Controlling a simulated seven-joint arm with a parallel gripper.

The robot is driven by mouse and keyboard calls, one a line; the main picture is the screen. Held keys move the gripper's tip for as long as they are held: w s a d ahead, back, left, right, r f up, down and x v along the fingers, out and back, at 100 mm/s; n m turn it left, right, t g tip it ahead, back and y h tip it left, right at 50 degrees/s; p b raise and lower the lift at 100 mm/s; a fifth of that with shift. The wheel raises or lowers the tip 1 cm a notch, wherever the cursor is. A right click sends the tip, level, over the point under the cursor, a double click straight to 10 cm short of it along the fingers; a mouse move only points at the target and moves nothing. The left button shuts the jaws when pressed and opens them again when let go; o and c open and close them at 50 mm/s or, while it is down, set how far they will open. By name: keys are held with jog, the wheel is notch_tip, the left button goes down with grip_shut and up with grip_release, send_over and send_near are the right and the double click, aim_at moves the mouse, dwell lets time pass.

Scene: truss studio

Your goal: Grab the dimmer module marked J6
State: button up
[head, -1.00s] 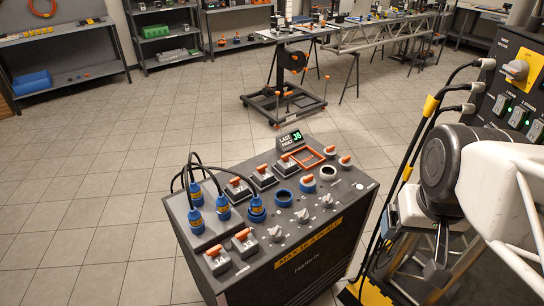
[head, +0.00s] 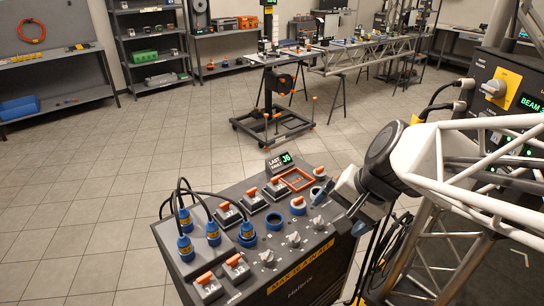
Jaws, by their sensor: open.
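Several dark dimmer modules with orange handles sit on the black console (head: 310,272). The back row has a left module (head: 229,214), a middle module (head: 254,200) and a right module (head: 277,188); their markings are too small to read. Two front modules (head: 208,287) (head: 236,267) seem to read J4 and J3. I cannot tell which module is J6. A small display (head: 280,161) behind the row reads LAST FAULT J6. My gripper (head: 328,194) is over the console's right side, right of the modules, holding nothing that I can see. Its fingers are small and partly hidden.
Blue plugs (head: 185,248) with black cables rise at the console's left. An orange frame (head: 297,180) lies right of the back row. Knobs (head: 293,240) and round sockets (head: 275,221) fill the middle. A panel with cables (head: 495,100) stands at right. The floor left is clear.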

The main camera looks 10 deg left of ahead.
jog(key=w+a+f+m+t+y, duration=0.1)
jog(key=w+a+f+m+y, duration=0.3)
jog(key=w+a, duration=0.4)
jog(key=w+a+f+m+t+y, duration=0.2)
jog(key=w+a+f+m, duration=0.3)
jog(key=w, duration=0.5)
jog(key=w+a+f+m+t, duration=0.2)
jog(key=w+a+f+m, duration=0.3)
jog(key=w+f+m, duration=0.15)
jog(key=m+t+h, duration=0.1)
jog(key=m+t, duration=0.1)
jog(key=m, duration=0.5)
send_near(253, 195)
jog(key=x, duration=0.3)
jog(key=shift+a, duration=0.2)
jog(key=shift+x, duration=1.3)
jog(key=shift+f, duration=0.1)
jog(key=shift+x, duration=2.6)
jog(key=shift+w, duration=0.1)
